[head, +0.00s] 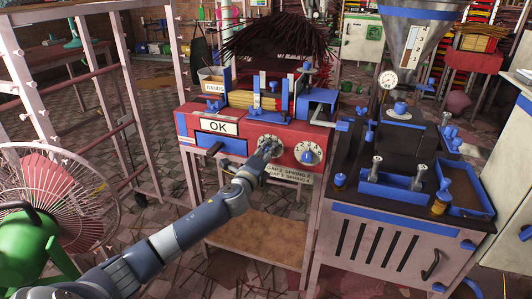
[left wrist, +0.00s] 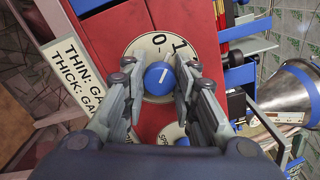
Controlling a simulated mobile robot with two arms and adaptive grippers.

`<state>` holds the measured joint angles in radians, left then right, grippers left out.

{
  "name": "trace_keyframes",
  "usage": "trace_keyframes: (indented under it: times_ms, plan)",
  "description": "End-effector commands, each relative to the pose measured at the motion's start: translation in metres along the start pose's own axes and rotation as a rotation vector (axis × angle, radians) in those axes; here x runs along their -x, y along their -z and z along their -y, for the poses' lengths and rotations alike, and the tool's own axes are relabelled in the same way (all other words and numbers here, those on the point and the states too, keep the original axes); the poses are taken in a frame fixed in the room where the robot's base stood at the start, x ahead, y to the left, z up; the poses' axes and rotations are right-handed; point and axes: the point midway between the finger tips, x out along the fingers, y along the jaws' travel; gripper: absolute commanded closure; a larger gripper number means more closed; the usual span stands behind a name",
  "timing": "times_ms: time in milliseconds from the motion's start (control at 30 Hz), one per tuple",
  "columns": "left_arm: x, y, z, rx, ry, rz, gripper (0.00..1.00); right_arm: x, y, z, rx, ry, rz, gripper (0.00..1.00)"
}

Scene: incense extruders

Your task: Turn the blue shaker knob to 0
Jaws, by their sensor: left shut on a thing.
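The blue knob (left wrist: 159,78) sits at the centre of a round white dial (left wrist: 136,48) marked 0 and 1, on a red panel. A white line on the knob slants up and slightly right in the left wrist view; I cannot tell exactly which mark it meets. My left gripper (left wrist: 158,88) has its fingers on both sides of this knob and is shut on it. In the head view my left gripper (head: 268,150) covers most of the knob at the left dial (head: 256,140) on the red machine. My right gripper is not in view.
A second dial (head: 308,153) with its own knob is close to the right of my gripper. A label plate (head: 290,174) is below. A dark-topped cabinet (head: 385,225) stands at right, and a fan (head: 60,190) at left. An OK sign (head: 216,126) is on the machine.

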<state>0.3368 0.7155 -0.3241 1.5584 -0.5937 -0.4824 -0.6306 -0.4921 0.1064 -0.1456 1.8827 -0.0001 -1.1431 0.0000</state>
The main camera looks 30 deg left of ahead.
Motion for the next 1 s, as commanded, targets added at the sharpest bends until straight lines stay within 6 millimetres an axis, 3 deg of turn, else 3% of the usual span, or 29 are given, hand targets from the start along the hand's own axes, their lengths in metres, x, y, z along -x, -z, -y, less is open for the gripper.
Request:
trace_keyframes:
  times_ms: [500, 1000]
  plan:
    - [0.000, 0.000, -0.002, 0.340, -0.002, 0.001, 0.97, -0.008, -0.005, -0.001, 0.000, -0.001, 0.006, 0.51]
    - [0.000, 0.000, -0.002, 0.399, -0.001, 0.001, 0.97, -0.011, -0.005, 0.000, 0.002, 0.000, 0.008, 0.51]
